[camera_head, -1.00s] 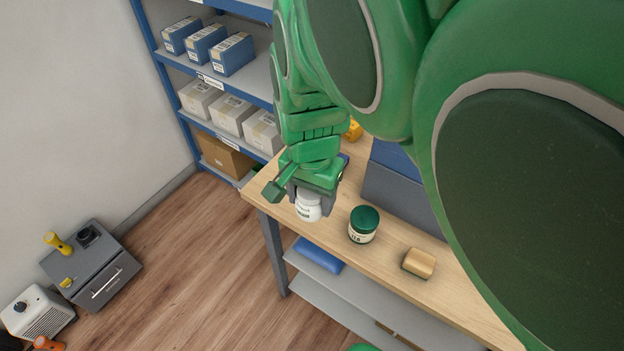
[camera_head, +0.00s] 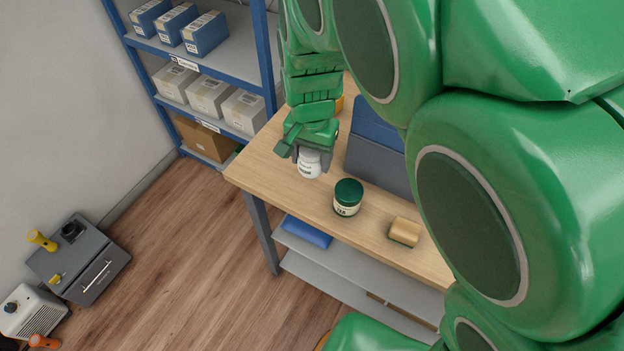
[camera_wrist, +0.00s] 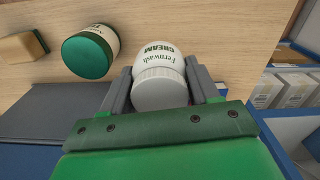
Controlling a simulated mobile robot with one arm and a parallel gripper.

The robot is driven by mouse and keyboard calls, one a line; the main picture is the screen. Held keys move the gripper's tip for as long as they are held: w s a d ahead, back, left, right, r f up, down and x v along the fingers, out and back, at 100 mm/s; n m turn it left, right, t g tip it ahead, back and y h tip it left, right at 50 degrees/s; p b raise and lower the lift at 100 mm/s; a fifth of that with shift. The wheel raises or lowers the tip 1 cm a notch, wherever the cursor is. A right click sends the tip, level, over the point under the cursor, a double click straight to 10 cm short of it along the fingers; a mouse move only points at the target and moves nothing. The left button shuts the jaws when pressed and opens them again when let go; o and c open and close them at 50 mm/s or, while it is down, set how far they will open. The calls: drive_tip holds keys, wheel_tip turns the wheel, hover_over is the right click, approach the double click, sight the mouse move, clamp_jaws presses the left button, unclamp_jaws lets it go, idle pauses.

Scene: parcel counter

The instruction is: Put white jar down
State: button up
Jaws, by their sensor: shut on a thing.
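The white jar (camera_head: 309,164) is between the fingers of my gripper (camera_head: 311,156), above or at the wooden counter (camera_head: 262,160). I cannot tell whether its base touches the wood. In the wrist view the white jar (camera_wrist: 159,72) has a ribbed white lid towards me and a label reading "Fernwash CREAM". The grey fingers of my gripper (camera_wrist: 160,92) are shut on it from both sides.
A green-lidded jar (camera_head: 347,198) stands right of the white jar, with a tan block (camera_head: 404,232) beyond it. A blue and grey box (camera_head: 378,160) stands behind. Shelving with boxes (camera_head: 212,97) is at the back left. The counter's left end is bare.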

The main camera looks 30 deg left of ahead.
drive_tip(key=shift+f, duration=3.7)
drive_tip(key=o, duration=1.1)
drive_tip(key=shift+o, duration=0.2)
wheel_tip(320, 180, up, 11)
drive_tip(key=shift+r, duration=0.55)
drive_tip(key=shift+d, duration=0.1)
